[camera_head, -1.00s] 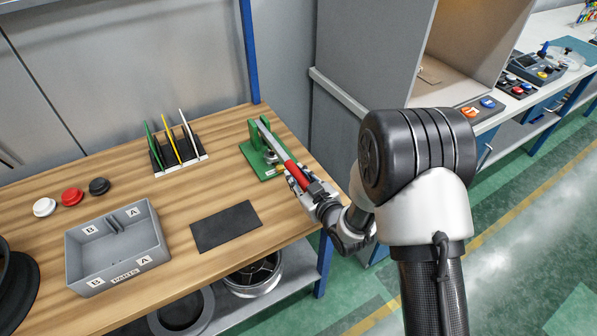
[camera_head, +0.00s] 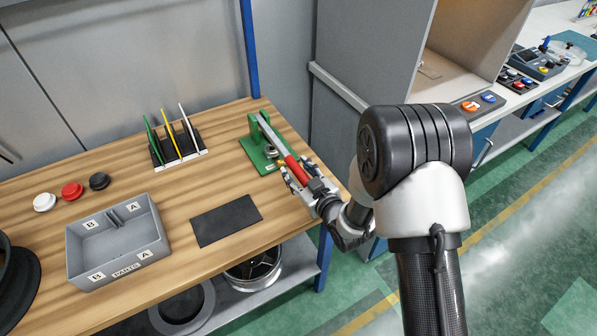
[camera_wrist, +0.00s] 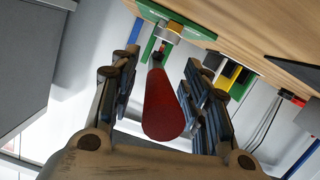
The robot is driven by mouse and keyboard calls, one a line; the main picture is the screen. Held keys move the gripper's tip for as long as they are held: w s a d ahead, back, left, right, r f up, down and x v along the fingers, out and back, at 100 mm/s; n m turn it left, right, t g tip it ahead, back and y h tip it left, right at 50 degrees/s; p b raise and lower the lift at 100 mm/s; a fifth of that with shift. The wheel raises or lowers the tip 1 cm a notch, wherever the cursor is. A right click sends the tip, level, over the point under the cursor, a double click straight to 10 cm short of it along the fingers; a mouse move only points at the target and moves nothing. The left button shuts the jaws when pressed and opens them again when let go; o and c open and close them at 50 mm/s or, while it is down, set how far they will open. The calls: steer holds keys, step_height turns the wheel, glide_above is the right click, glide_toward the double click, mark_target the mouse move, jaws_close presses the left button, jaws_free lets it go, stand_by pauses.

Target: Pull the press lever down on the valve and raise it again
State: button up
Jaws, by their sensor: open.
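The green press (camera_head: 258,160) stands at the right end of the wooden bench. Its lever has a red handle (camera_head: 294,166) that slopes down to the right, toward my gripper (camera_head: 299,180). In the wrist view the red handle (camera_wrist: 163,105) lies between the two spread fingers of my gripper (camera_wrist: 163,75), with a visible gap on each side. My gripper is open around the handle and does not clamp it. The far end of the handle is partly hidden by my gripper in the head view.
A dark mat (camera_head: 226,220), a grey parts tray (camera_head: 118,268) and a rack with coloured sticks (camera_head: 178,150) stand left of the press. A grey cabinet (camera_head: 355,60) rises behind my arm. Bare bench lies between press and mat.

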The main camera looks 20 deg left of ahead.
steer(key=v, duration=1.2)
steer(key=shift+r, duration=0.1)
steer(key=w+d+r+m+h, duration=0.1)
steer(key=w+d+r+h, duration=0.15)
steer(key=d, duration=0.25)
steer(key=w+d+r+m+h, duration=0.2)
steer(key=d+r+h, duration=0.2)
steer(key=d, duration=0.2)
steer(key=s+d+r+m+h, duration=0.35)
steer(key=d+r, duration=0.25)
steer(key=d, duration=0.3)
steer(key=s+d+r+m+g, duration=0.1)
steer(key=s+d+g, duration=0.1)
steer(key=s, duration=0.5)
steer(key=s+d+r+m+g+h, duration=0.1)
steer(key=s+d+r+m, duration=0.1)
steer(key=s, duration=0.6)
steer(key=s+d+r+m+g, duration=0.2)
steer(key=s+d, duration=0.1)
steer(key=s, duration=0.4)
steer(key=shift+s+g+h, duration=0.25)
steer(key=shift+g+h, duration=0.05)
